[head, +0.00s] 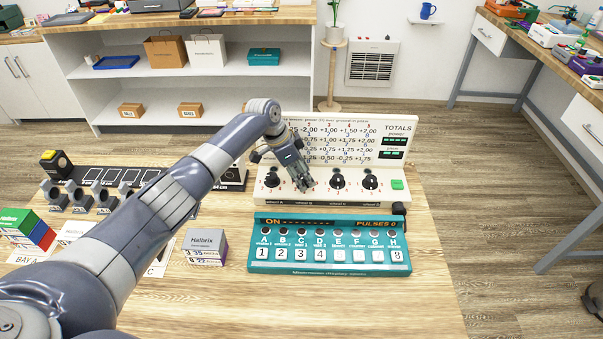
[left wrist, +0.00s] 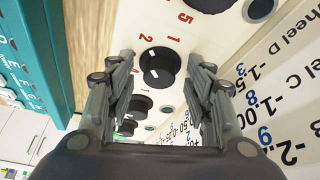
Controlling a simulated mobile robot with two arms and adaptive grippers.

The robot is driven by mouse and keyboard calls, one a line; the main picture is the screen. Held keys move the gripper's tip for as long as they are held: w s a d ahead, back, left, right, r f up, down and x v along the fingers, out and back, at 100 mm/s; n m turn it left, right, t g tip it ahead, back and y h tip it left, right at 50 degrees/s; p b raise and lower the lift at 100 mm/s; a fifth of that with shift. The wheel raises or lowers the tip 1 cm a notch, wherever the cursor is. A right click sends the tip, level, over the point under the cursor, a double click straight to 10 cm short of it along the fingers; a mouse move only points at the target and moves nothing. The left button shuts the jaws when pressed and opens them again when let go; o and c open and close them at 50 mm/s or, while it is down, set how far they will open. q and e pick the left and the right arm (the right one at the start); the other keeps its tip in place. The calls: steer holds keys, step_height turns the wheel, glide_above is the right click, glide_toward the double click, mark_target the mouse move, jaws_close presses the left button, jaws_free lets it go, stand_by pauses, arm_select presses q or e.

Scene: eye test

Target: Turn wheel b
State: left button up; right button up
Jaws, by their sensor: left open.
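The white wheel panel (head: 320,196) has a row of black wheels along its low front part. Wheel a (head: 272,180), wheel c (head: 337,181) and wheel d (head: 370,182) show in the head view; my left gripper (head: 303,183) covers wheel b there. In the left wrist view, wheel b (left wrist: 159,67) is a round black knob with a white mark, numbers printed around it. The open fingers of my left gripper (left wrist: 160,72) stand on either side of it, with gaps visible. I cannot tell whether the fingertips reach down around it. My right gripper is not in view.
A teal box (head: 330,268) with numbered keys lies in front of the panel. The upright TOTALS board (head: 397,130) rises behind the wheels. A green button (head: 397,184) is at the panel's right end. A Hallbrix box (head: 206,246) stands left of the teal box. The table's front right is clear.

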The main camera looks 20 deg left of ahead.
arm_select(q)
steer(key=c, duration=1.1)
